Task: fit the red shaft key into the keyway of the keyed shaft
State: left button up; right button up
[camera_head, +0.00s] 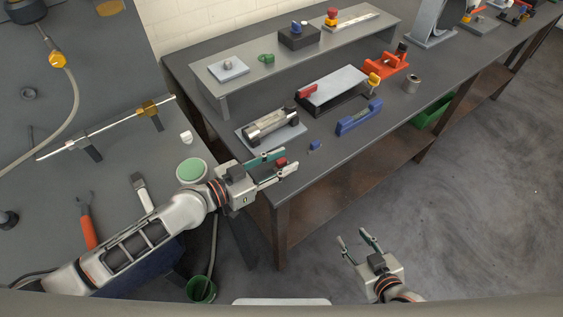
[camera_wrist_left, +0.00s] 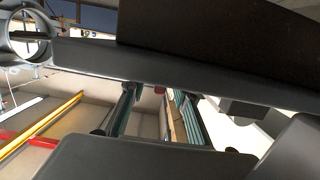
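The keyed shaft (camera_head: 270,127) is a silver cylinder lying in a dark-ended holder on a light plate at the bench's near left. Its keyway is too small to make out. A small red block, probably the shaft key (camera_head: 281,162), shows between the fingers of my left gripper (camera_head: 289,160), just in front of the shaft at the bench corner. The fingers stand apart, with no clear grip on the block. In the left wrist view, a small red patch (camera_wrist_left: 160,90) shows between the two fingers. My right gripper (camera_head: 358,241) is open and empty over the floor.
A small blue piece (camera_head: 314,146) and a blue holder (camera_head: 359,118) lie right of the shaft. A black block with a silver top (camera_head: 335,90) and an orange fixture (camera_head: 386,65) stand behind. A raised shelf (camera_head: 222,99) runs along the back. Floor is clear around my right gripper.

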aim_at(282, 160)
jog(key=shift+s+f, duration=0.1)
pick_arm(q)
grip_shut()
jog(key=shift+r, duration=0.45)
notch_tip(282, 160, up, 8)
jog(key=shift+r+p, duration=0.1)
jog(key=shift+p, duration=1.05)
notch_tip(282, 160, up, 11)
pick_arm(e)
jog(key=shift+s+d+f+h, duration=0.1)
jog(key=shift+s+d+h, duration=0.4)
jog(key=shift+d, duration=0.4)
jog(key=shift+d, duration=0.1)
